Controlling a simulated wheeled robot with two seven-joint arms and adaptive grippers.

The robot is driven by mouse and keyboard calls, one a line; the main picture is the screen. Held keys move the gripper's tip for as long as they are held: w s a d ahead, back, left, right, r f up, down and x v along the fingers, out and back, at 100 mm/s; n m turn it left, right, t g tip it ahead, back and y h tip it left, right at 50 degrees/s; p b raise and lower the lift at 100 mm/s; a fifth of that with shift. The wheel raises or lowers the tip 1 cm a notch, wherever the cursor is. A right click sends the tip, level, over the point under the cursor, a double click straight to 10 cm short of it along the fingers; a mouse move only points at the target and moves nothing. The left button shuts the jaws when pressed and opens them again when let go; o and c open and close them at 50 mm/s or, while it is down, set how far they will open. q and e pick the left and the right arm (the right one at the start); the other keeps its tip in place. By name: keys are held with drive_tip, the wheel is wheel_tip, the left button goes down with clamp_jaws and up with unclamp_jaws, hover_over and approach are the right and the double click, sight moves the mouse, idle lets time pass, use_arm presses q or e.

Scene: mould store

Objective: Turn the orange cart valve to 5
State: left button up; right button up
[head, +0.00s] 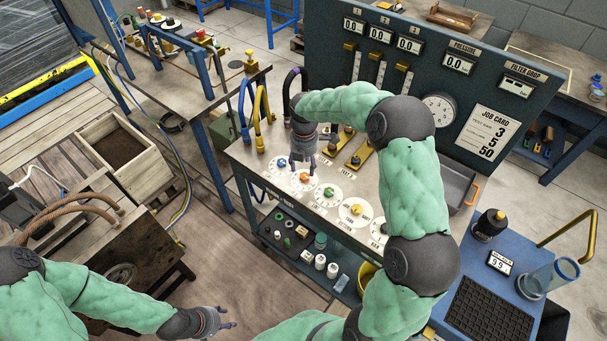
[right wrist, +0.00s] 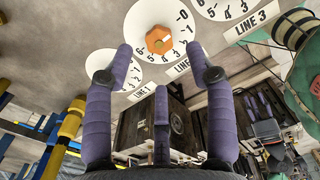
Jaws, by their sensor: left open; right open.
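The orange cart valve (head: 305,177) is a small knob on a white numbered dial on the bench-like cart top (head: 258,158). It shows large in the right wrist view (right wrist: 158,40); I cannot read its setting surely. My right gripper (head: 303,162) hangs just above and beside the valve, fingers pointing down. In the right wrist view its purple-padded fingers (right wrist: 160,58) are spread, with the orange knob beyond and between the tips, apparently untouched. My left gripper (head: 222,321) is open and empty, low at the bottom, away from the cart.
A blue valve (head: 281,163) sits left of the orange one; green (head: 328,191) and yellow (head: 356,210) valves follow at right. A gauge panel (head: 440,60) stands behind, with a job card (head: 487,138) reading 3, 5, 50. Hooked pipes (head: 262,105) rise at the cart's left end.

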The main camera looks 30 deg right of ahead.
sight(304, 176)
wheel_tip(304, 176, down, 5)
drive_tip(key=shift+f+b, duration=0.1)
drive_tip(key=shift+b, duration=0.35)
